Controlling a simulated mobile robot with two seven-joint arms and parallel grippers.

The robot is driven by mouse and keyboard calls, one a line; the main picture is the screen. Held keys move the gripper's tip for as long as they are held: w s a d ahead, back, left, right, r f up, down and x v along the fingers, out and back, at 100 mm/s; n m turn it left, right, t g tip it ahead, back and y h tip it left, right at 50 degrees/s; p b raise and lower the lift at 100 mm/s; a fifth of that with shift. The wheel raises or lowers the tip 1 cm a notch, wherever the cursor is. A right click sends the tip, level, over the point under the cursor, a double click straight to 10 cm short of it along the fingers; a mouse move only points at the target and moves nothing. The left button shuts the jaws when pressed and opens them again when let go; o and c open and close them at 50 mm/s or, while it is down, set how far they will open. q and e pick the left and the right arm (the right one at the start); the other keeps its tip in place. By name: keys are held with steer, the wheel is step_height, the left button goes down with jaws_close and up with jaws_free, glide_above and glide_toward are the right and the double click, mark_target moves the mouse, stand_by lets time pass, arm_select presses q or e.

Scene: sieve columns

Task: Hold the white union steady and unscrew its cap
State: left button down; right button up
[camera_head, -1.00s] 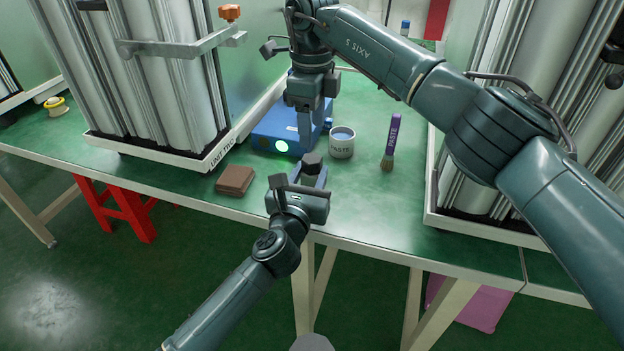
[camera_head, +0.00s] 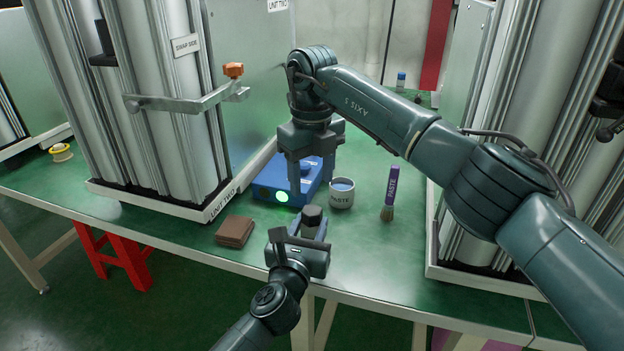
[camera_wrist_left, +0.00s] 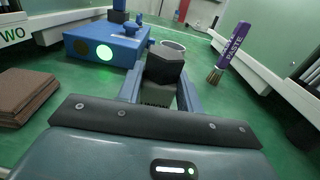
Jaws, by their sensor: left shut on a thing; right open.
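The union (camera_head: 309,232) stands upright in my left gripper (camera_head: 312,236), whose two fingers are shut on its pale body. Its dark hexagonal cap (camera_head: 312,213) sits on top, above the fingers. In the left wrist view the cap (camera_wrist_left: 164,65) covers the top of the grey-looking body (camera_wrist_left: 158,96), which sits between both fingers. My right gripper (camera_head: 311,180) points down with its fingers apart and empty. It appears just behind and above the cap, in front of the blue box, and is not around the cap. The exact gap between them is hard to tell.
A blue box (camera_head: 268,185) with a lit green disc stands behind the union. A paste cup (camera_head: 341,198) and a purple-handled brush (camera_head: 390,190) are to the right; a brown block (camera_head: 235,232) is at left. Tall metal columns stand on both sides of the green table (camera_head: 375,245).

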mark_target(312, 210)
steer(key=m, duration=0.8)
steer(key=shift+m, duration=0.4)
steer(key=m, duration=1.2)
steer(key=shift+m, duration=0.4)
steer(key=m, duration=0.6)
steer(key=shift+m, duration=0.4)
steer(key=shift+f, duration=0.55)
step_height(312, 210, down, 7)
steer(key=shift+r, duration=0.1)
